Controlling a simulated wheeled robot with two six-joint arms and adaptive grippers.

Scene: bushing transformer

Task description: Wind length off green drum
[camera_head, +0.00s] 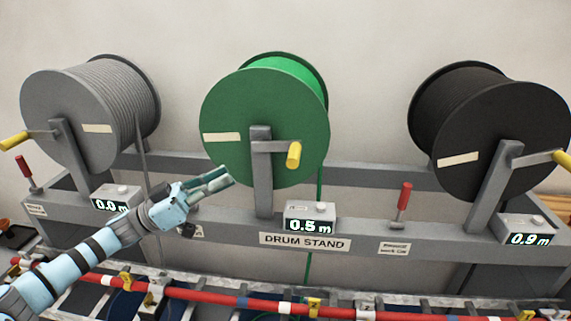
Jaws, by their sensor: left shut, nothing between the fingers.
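The green drum (262,120) sits on the middle post of the drum stand (360,234). Its crank has a yellow handle (294,154) at the lower right of the drum face. A green cable (319,190) hangs from the drum behind the stand's front beam. The counter (311,217) below the drum reads 0.5 m. My left gripper (224,178) is shut and empty, just below the lower left rim of the green drum and left of the post, apart from the crank handle. My right gripper is not in view.
A grey drum (75,125) with a 0.0 m counter (116,199) stands left. A black drum (490,135) with a 0.9 m counter (524,230) stands right. Red levers (404,197) rise from the beam. A red cable (240,301) crosses the front.

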